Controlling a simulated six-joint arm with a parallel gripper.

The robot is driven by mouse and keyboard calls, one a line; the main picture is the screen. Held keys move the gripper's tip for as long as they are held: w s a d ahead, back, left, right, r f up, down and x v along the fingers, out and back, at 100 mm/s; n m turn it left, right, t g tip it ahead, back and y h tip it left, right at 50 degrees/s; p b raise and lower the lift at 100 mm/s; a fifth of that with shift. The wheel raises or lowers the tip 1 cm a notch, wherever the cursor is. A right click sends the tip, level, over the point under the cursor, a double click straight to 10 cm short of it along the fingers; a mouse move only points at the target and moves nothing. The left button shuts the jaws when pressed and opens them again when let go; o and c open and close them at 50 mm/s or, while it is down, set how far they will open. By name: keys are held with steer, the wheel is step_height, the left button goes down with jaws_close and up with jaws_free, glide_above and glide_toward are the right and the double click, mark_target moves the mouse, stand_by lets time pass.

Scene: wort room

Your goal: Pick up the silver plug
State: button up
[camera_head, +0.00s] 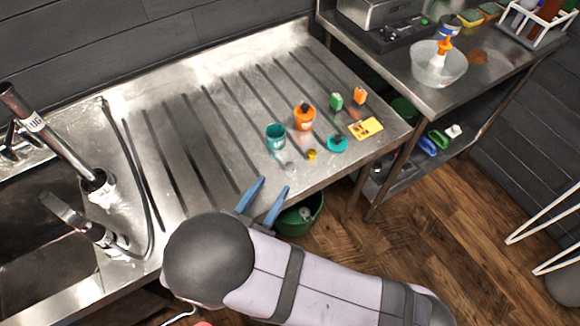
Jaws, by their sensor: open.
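A small silver-grey piece, which looks like the silver plug (289,166), lies on the ribbed steel drainboard (185,130) near its front edge. It sits just below a teal cup and left of a small yellow-orange piece (312,155). It is small and pale against the steel, so its shape is hard to tell. My gripper (270,186) has two blue fingers spread apart with nothing seen between them. It is at the front edge of the drainboard, a little below and left of the plug in the picture, apart from it.
Close by stand the teal cup (275,137), an orange bottle (304,116), a teal lid-like piece (337,143), green (336,101) and orange (360,95) small items, and a yellow card (366,128). The drainboard's left side is clear. A sink (30,225) lies farther left.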

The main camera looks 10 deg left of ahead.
mark_target(288, 169)
steer(key=shift+p+x, duration=0.35)
steer(key=shift+x, duration=0.6)
steer(key=shift+d+p+x, duration=0.2)
steer(key=shift+p+x, duration=0.25)
steer(key=shift+x, duration=0.7)
steer(key=shift+d+p+x, duration=0.2)
steer(key=shift+p+x, duration=0.25)
steer(key=shift+x, duration=0.7)
steer(key=shift+w+f, duration=0.3)
jaws_close()
